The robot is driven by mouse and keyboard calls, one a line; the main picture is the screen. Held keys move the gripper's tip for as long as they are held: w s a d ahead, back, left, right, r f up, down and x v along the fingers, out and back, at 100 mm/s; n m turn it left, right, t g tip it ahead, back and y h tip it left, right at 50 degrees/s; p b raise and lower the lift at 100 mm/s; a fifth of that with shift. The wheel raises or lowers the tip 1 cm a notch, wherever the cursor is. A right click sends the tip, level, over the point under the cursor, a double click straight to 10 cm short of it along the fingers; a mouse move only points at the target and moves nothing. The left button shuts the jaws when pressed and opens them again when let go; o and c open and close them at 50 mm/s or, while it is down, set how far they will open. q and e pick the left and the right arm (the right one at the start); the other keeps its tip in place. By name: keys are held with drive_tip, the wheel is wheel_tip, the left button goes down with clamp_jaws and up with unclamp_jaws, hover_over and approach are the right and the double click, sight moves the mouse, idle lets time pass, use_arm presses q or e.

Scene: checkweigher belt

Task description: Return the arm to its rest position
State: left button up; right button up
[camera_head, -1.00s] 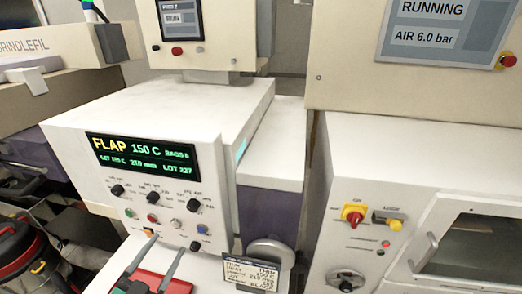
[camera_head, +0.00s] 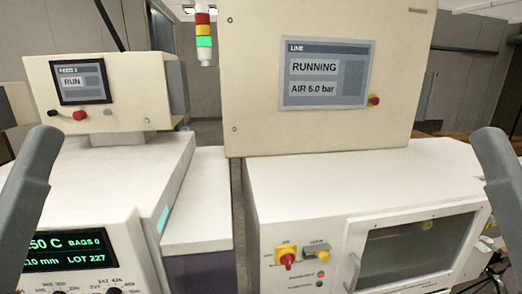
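Two grey rounded links, which look like parts of my own arms, rise at the picture's edges in the head view. One is at the far left, in front of the white machine's control box, and one is at the far right, in front of the white cabinet. Neither touches anything that I can see. No gripper fingertips show, so I cannot see whether either gripper is open or holds anything. The lower parts of both arms are cut off by the frame.
A white machine with a green-lettered display (camera_head: 65,249) stands at left, with a feeder screen (camera_head: 82,83) above it. A large cream cabinet with a RUNNING panel (camera_head: 325,73) stands centre. Below it are a windowed white cabinet (camera_head: 345,178) and a red-yellow switch (camera_head: 286,257). A signal tower (camera_head: 204,32) shows green.

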use_arm(q)
wheel_tip(320, 180, up, 14)
drive_tip(key=p, duration=1.1)
drive_tip(key=shift+w+r, duration=0.15)
use_arm(e)
wheel_tip(320, 180, up, 14)
drive_tip(key=shift+r, duration=0.25)
drive_tip(key=shift+w, duration=0.1)
